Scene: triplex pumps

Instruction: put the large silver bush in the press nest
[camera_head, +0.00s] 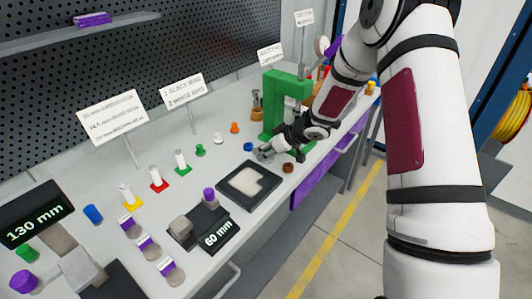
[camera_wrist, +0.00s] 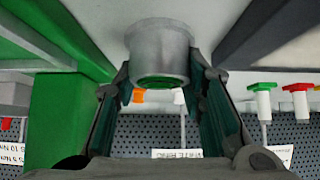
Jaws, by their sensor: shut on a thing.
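The large silver bush (camera_wrist: 159,50) is between the two fingers of my gripper (camera_wrist: 161,76) in the wrist view, and the gripper is shut on it. Green shows inside the bush's near opening. In the head view my gripper (camera_head: 269,151) is low over the bench, just in front of the green press (camera_head: 270,117). The bush cannot be told from the grey fingers there. The press also shows as a green upright at the left of the wrist view (camera_wrist: 55,120). The press nest cannot be made out; my arm and gripper cover part of that area.
A black-framed tray (camera_head: 236,196) lies left of my gripper. A blue piece (camera_head: 248,147) and a brown ring (camera_head: 288,168) are close by. Pegs on coloured bases, such as the green one (camera_head: 182,162), stand farther left. The bench's front edge (camera_head: 300,190) is near.

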